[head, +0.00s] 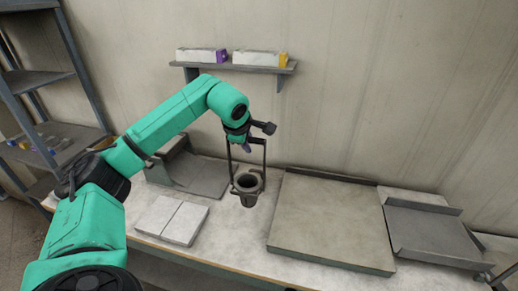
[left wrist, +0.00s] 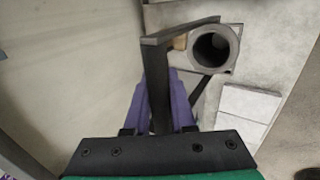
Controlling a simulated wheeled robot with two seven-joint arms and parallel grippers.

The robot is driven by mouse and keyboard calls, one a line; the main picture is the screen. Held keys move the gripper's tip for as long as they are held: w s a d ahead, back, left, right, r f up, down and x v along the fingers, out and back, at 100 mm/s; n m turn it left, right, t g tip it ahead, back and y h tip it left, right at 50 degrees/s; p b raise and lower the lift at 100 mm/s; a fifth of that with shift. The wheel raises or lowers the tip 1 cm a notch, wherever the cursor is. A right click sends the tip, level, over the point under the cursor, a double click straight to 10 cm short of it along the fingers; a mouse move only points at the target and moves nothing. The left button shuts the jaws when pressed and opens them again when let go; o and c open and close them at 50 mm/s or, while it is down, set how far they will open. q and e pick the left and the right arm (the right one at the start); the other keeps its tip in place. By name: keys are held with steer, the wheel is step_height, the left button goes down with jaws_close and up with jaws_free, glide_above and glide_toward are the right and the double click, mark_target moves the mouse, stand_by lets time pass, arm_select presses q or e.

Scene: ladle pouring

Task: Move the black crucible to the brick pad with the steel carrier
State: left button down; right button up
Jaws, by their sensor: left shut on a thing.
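My left gripper (head: 246,146) is shut on the dark steel carrier (head: 264,157), a tall frame hanging below it. The black crucible (head: 247,198) sits upright in the carrier's lower ring, its open mouth up. Whether its base is clear of the table cannot be told. In the left wrist view the purple fingers (left wrist: 168,108) close around the carrier's bar (left wrist: 157,75), and the crucible (left wrist: 214,48) shows round and empty-looking beyond. The brick pad (head: 172,220), pale bricks side by side, lies left of the crucible; it also shows in the left wrist view (left wrist: 250,103). My right gripper is out of view.
A grey metal holder (head: 198,175) stands behind the brick pad. A large flat slab (head: 330,220) lies right of the crucible, with a low-walled grey tray (head: 432,235) beyond it. A wall shelf (head: 235,67) holds boxes at the back. The pad's top is clear.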

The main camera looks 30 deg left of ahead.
arm_select(q)
steer(key=s+a+b, duration=0.7)
steer(key=s+a, duration=0.2)
steer(key=a, duration=0.4)
steer(key=s+a+b, duration=0.6)
steer(key=s+a, duration=0.3)
steer(key=a, duration=0.4)
step_height(320, 180, down, 13)
steer(key=b, duration=1.3)
steer(key=s+d+r+b, duration=0.2)
steer(key=s, duration=0.4)
steer(key=s+d+r+b, duration=0.2)
steer(key=s+r+b, duration=0.1)
steer(key=s, duration=0.3)
steer(key=shift+d+b, duration=0.15)
steer(key=shift+b, duration=0.15)
steer(key=shift+f, duration=0.1)
